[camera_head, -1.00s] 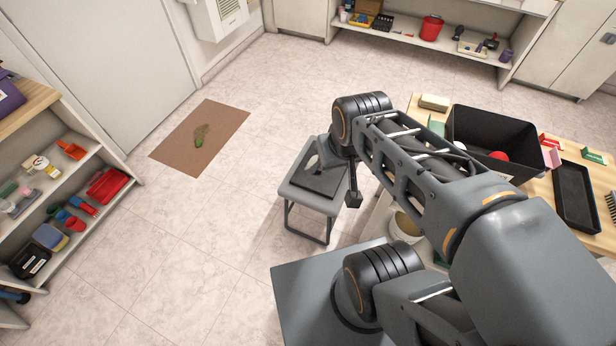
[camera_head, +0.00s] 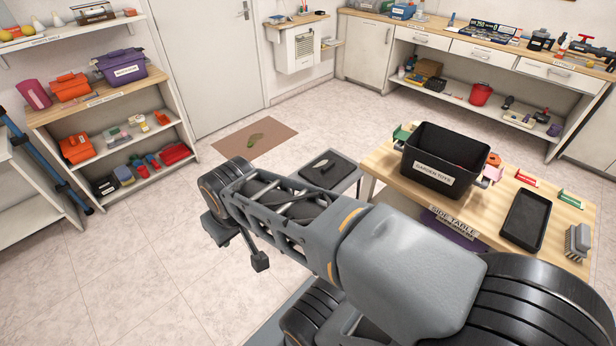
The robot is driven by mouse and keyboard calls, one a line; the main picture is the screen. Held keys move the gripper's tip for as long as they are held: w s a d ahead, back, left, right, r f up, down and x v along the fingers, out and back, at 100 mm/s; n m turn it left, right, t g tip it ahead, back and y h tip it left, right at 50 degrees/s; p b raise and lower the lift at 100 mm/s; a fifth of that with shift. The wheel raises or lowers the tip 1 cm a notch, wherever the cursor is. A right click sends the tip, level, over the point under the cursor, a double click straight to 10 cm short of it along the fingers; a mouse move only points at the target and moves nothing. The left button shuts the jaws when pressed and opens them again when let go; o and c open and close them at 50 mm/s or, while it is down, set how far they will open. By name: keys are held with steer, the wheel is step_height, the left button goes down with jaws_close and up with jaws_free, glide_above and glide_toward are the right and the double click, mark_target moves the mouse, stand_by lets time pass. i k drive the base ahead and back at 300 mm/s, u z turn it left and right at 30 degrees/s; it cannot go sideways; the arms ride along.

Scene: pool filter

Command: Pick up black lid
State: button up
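A flat black lid (camera_head: 332,172) lies on a small grey stool (camera_head: 349,183) in the middle of the head view, beside the side table. A handle-like dark shape with a lighter edge shows on its top. My arm crosses in front of the stool and hides its lower part. My gripper (camera_head: 258,261) hangs at the arm's end, left of and nearer than the lid, over open floor and apart from it. Only a dark tip shows clearly, so I cannot tell whether it is open or shut. No held object is visible.
A black bin labelled GARDEN TOYS (camera_head: 428,170), a black tray (camera_head: 524,218) and small items stand on the side table (camera_head: 385,168) at right. A loaded shelf (camera_head: 188,132) stands at left. A brown mat (camera_head: 233,145) lies near the door. The left floor is clear.

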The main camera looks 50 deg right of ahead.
mark_target(330, 169)
steer(key=u, duration=0.05)
steer(key=i, duration=1.2)
steer(key=z, duration=0.4)
steer(key=i, duration=1.2)
steer(key=z, duration=1.65)
steer(key=i, duration=0.8)
steer(key=z, duration=0.9)
